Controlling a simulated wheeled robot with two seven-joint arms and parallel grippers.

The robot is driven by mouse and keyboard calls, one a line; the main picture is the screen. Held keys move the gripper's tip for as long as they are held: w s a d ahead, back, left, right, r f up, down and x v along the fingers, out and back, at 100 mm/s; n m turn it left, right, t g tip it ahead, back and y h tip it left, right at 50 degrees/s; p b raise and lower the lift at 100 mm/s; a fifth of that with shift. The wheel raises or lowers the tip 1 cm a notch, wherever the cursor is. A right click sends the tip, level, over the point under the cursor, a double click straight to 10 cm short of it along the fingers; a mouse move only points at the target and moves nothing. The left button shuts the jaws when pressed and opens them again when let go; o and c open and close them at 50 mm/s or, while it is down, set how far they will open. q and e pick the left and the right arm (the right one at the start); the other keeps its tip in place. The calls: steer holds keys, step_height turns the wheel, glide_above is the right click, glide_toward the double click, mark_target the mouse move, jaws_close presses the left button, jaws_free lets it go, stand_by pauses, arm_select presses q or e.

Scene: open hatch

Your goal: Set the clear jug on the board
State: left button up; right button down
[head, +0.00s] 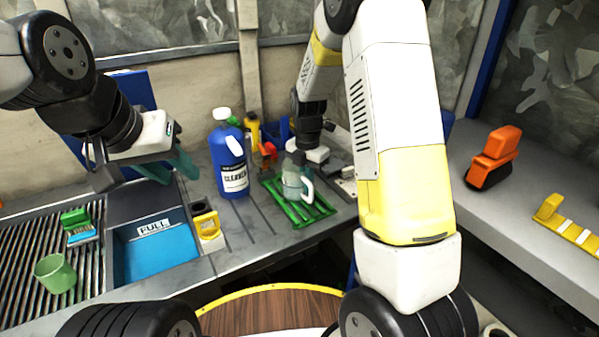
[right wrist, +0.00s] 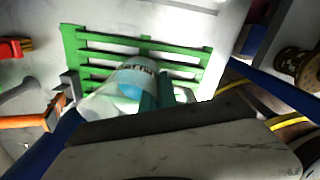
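The clear jug (head: 293,184), see-through with a white handle, is upright at the green slatted board (head: 322,209); I cannot tell whether its base touches the slats. My right gripper (head: 296,160) reaches down to the jug's top, its teal fingers close together and seemingly shut on its upper edge. In the right wrist view the jug (right wrist: 128,84) lies against the fingers (right wrist: 157,88), with the board (right wrist: 190,55) behind it; the exact contact is partly hidden. My left gripper (head: 168,168) is open and empty above the counter at left.
A blue cleaner bottle (head: 229,160) stands just left of the board, with a yellow bottle (head: 252,131) behind. A blue basin (head: 155,250), yellow item (head: 207,225) and green cup (head: 55,273) are further left. An orange-and-black tool (head: 493,158) is on the right counter.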

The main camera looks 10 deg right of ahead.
steer(key=shift+f, duration=0.1)
steer(key=c, duration=1.6)
jaws_free()
